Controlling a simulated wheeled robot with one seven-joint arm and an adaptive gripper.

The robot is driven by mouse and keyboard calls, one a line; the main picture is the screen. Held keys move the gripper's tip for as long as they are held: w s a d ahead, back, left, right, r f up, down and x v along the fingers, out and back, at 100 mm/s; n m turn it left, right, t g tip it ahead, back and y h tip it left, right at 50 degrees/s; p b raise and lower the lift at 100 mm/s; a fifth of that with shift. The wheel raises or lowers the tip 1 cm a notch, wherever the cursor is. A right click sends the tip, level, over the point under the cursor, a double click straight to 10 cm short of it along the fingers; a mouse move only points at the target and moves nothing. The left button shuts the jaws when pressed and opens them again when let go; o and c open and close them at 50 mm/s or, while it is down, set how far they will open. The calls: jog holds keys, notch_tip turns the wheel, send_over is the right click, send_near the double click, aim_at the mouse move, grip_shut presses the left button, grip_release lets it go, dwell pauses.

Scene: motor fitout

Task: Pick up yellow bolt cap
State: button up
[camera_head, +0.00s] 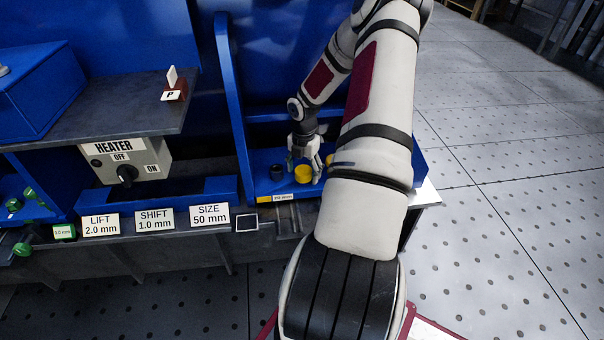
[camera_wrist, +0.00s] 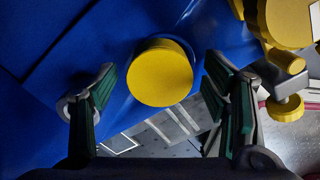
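A round yellow bolt cap (camera_wrist: 160,76) sits on a blue shelf, centred ahead of my gripper in the wrist view. My gripper (camera_wrist: 160,105) is open, with one finger to each side of the cap and a visible gap on both sides. Nothing is held.
More yellow parts (camera_wrist: 290,60) stand close by at the right of the wrist view. A blue upright panel (camera_head: 234,110) borders the tray on the left. A heater box (camera_head: 126,160) and size labels (camera_head: 209,215) are farther left. Open floor (camera_head: 510,200) lies right.

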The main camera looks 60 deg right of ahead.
jog(key=c, duration=0.9)
jog(key=shift+c, duration=0.2)
